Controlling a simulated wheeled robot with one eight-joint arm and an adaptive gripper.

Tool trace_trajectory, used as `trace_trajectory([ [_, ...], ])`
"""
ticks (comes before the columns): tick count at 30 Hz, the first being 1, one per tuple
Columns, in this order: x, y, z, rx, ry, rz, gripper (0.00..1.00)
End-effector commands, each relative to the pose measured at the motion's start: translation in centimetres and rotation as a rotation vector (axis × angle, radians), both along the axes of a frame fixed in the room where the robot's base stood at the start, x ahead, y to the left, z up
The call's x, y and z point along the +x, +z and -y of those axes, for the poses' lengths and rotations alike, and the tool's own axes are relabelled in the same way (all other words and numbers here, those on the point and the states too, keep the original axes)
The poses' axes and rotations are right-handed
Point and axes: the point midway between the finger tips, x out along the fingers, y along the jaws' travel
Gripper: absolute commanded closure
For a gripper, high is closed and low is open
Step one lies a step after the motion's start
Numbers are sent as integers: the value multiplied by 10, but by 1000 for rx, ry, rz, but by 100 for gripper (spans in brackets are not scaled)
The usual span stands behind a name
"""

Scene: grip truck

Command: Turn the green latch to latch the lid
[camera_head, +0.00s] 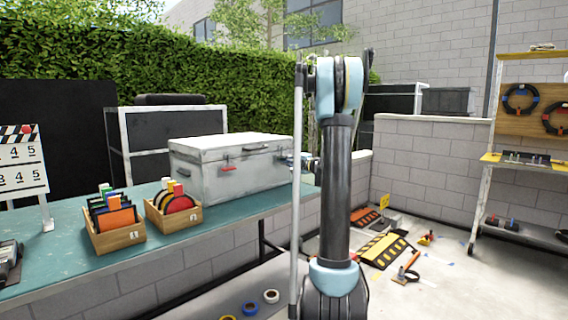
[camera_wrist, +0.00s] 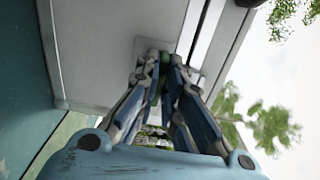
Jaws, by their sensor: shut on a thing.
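The grey metal case (camera_head: 245,181) stands on the green-topped table, with its lid (camera_head: 225,145) lying down on it. A red latch (camera_head: 229,168) is on its long front side. In the wrist view, my gripper (camera_wrist: 160,66) is shut on the green latch (camera_wrist: 154,84) on the side of the case (camera_wrist: 100,55). Only slivers of the green latch show between the fingers, so I cannot tell its angle. In the head view, my gripper (camera_head: 306,161) is at the right end of the case, partly behind my arm, and the green latch is hidden.
Two wooden boxes (camera_head: 121,238) (camera_head: 181,222) of coloured discs and plates stand on the table (camera_head: 62,262) left of the case. A clapperboard (camera_head: 22,165) is at far left. Tape rolls, ramps (camera_head: 384,248) and tools lie on the floor. A shelf rack (camera_head: 484,185) stands at right.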

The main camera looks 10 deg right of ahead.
Motion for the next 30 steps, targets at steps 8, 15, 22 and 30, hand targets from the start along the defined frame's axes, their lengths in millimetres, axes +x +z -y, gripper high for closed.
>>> trace_trajectory([
  [8, -2, -3, -3, -34, 6, 19, 100],
  [15, -2, -3, -3, -36, 6, 20, 100],
  [22, -2, -3, -2, -35, 5, 20, 72],
  [30, -1, -1, -1, -31, 2, 20, 72],
])
